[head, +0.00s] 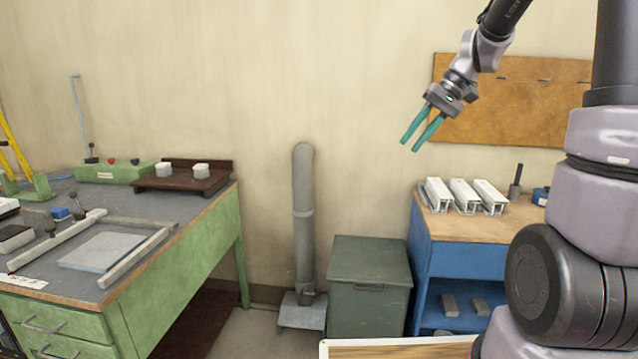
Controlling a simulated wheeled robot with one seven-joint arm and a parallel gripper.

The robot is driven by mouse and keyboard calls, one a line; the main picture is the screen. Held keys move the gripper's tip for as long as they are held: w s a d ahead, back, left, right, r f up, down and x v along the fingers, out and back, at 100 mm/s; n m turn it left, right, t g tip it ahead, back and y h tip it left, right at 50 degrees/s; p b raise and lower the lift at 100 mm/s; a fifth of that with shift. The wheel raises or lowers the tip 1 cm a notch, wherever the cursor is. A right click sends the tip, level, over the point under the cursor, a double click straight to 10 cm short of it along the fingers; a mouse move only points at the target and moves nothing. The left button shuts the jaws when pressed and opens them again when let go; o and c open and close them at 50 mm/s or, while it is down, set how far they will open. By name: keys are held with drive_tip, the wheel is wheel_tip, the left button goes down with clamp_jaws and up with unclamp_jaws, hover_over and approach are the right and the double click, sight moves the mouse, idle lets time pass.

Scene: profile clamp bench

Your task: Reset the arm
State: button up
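My gripper (409,147) hangs in the air at the upper right of the head view, in front of the wall and just left of the orange-brown board. Its two teal fingers point down and to the left. They stand apart with a visible gap, and nothing shows between them. My arm comes down to it from the top edge, and more of my arm fills the right side of the view.
A green bench (197,262) at left carries a clamp frame, a grey plate (103,251) and a brown stand (183,181). A blue bench (465,230) at right holds several profiles. A grey cabinet (368,290) and grey post (303,230) stand between. A pegboard (520,100) hangs behind.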

drive_tip(key=s+d+r+m+t+h, duration=0.1)
drive_tip(key=s+r+t+h, duration=0.1)
drive_tip(key=s, duration=0.7)
drive_tip(key=s+d+r+m+t+h, duration=0.1)
drive_tip(key=s+r+t, duration=0.3)
drive_tip(key=s, duration=0.5)
drive_tip(key=shift+d+r+m+h, duration=0.4)
drive_tip(key=shift+r+m+h, duration=0.15)
drive_tip(key=shift+m+h, duration=0.2)
